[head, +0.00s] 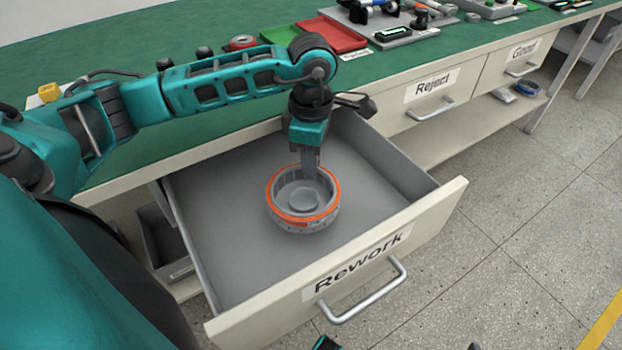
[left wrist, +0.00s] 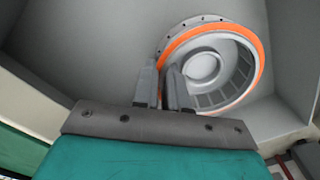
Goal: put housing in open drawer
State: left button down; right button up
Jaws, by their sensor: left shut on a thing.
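The housing (head: 303,222) is a round grey ring-walled part with an orange band around its rim. It is within the open drawer marked Rework (head: 205,268), over the drawer's grey floor. My left gripper (head: 311,172) points down at the housing's far rim and is shut on its wall. In the left wrist view the two fingers (left wrist: 163,90) grip the near wall of the housing (left wrist: 232,38). I cannot tell whether the housing touches the drawer floor. My right gripper does not show clearly in either view.
The green-topped bench (head: 120,160) runs behind the drawer, with a red tray (head: 332,36), a green tray (head: 280,35) and other parts on it. The Reject (head: 432,90) and Good (head: 520,55) drawers are shut. The drawer floor around the housing is bare.

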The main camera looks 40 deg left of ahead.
pick_arm(q)
jog(key=shift+f, duration=0.45)
jog(key=shift+f+b, duration=0.55)
jog(key=shift+f, duration=1.3)
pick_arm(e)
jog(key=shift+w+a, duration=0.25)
pick_arm(q)
jog(key=shift+f, duration=0.1)
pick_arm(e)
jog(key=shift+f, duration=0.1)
pick_arm(q)
jog(key=c, duration=1.2)
grip_release()
jog(key=shift+o, duration=0.2)
